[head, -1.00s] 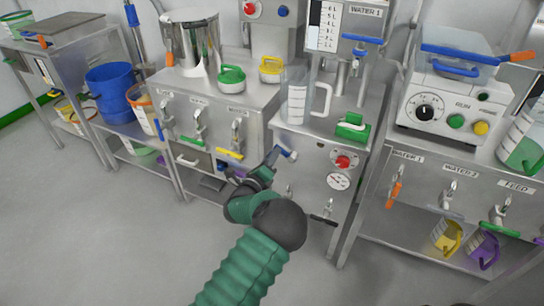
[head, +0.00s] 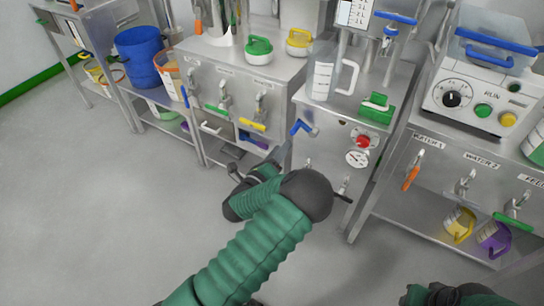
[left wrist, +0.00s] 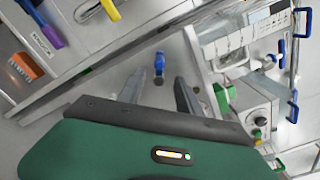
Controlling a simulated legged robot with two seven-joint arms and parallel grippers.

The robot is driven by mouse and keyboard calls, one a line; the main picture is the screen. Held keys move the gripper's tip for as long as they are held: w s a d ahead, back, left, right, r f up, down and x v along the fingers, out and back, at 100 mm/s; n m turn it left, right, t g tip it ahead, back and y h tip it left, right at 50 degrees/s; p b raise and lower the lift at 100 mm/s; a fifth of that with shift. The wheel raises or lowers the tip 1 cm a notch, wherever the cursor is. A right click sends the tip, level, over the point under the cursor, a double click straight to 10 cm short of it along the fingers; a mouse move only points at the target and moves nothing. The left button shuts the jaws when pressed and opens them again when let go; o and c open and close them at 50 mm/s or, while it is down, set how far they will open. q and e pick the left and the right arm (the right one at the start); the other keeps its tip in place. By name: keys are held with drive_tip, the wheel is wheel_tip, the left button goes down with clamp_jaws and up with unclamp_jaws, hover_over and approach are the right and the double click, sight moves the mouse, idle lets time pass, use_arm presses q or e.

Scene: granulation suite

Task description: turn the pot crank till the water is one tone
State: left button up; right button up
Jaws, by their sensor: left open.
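A blue crank-like handle (head: 304,127) sticks out of the front of the middle steel cabinet, left of a red knob; I cannot tell for certain that it is the pot crank. A blue handle also shows beyond my fingertips in the left wrist view (left wrist: 159,66). My left gripper (head: 236,172) is open and empty, in front of the cabinets, lower and to the left of the blue handle and apart from it. In the left wrist view its two fingers (left wrist: 170,82) are spread. No water tone can be made out. My right gripper's jaws do not show.
A control box (head: 455,95) stands at right. The floor (head: 110,210) at left is clear.

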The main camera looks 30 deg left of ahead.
use_arm(q)
drive_tip(key=s, duration=0.6)
drive_tip(key=shift+s+p, duration=0.15)
drive_tip(key=shift+p, duration=0.25)
drive_tip(key=shift+a, duration=0.1)
